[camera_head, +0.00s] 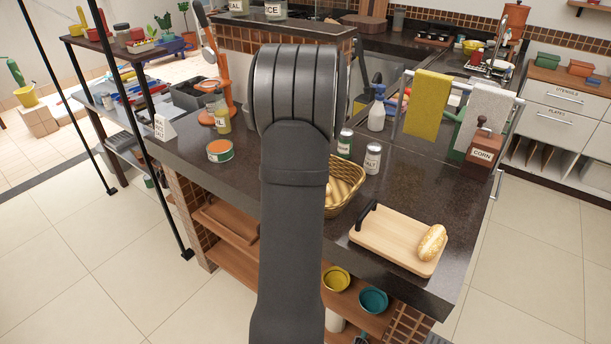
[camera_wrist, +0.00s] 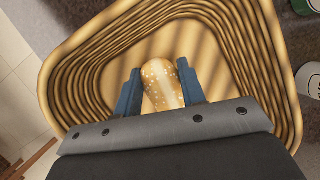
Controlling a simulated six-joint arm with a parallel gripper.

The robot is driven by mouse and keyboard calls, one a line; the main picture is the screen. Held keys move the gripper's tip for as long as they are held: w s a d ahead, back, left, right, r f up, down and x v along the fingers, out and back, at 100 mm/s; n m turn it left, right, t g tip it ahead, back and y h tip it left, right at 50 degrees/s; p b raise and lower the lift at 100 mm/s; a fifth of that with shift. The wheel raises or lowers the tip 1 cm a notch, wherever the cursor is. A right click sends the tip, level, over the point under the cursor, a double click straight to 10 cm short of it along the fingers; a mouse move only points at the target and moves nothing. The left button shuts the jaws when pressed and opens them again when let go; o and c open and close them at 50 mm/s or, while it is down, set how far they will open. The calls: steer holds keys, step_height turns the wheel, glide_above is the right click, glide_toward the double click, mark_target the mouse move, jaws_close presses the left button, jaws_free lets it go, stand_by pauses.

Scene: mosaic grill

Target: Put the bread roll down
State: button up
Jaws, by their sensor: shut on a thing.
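A seeded bread roll (camera_wrist: 163,88) is between the two blue fingers of my gripper (camera_wrist: 159,68), which is shut on it. The roll is inside the wicker basket (camera_wrist: 262,70), over its floor; I cannot tell whether it touches the bottom. In the head view the basket (camera_head: 357,185) stands on the dark counter, partly hidden behind my arm, and my gripper is hidden there. Another seeded bread roll (camera_head: 432,243) lies on the right end of a wooden cutting board (camera_head: 390,240) to the right of the basket.
A salt shaker (camera_head: 373,158) and a green-labelled jar (camera_head: 345,143) stand close behind the basket. An orange tin (camera_head: 220,151) is on the left of the counter (camera_head: 190,150).

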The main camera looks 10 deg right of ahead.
steer(key=shift+f, duration=0.2)
steer(key=o, duration=1)
steer(key=shift+r, duration=0.15)
steer(key=shift+r, duration=0.25)
steer(key=v, duration=1.1)
steer(key=shift+s+r, duration=0.2)
steer(key=shift+r, duration=0.1)
steer(key=shift+d+f, duration=0.1)
steer(key=shift+f, duration=0.05)
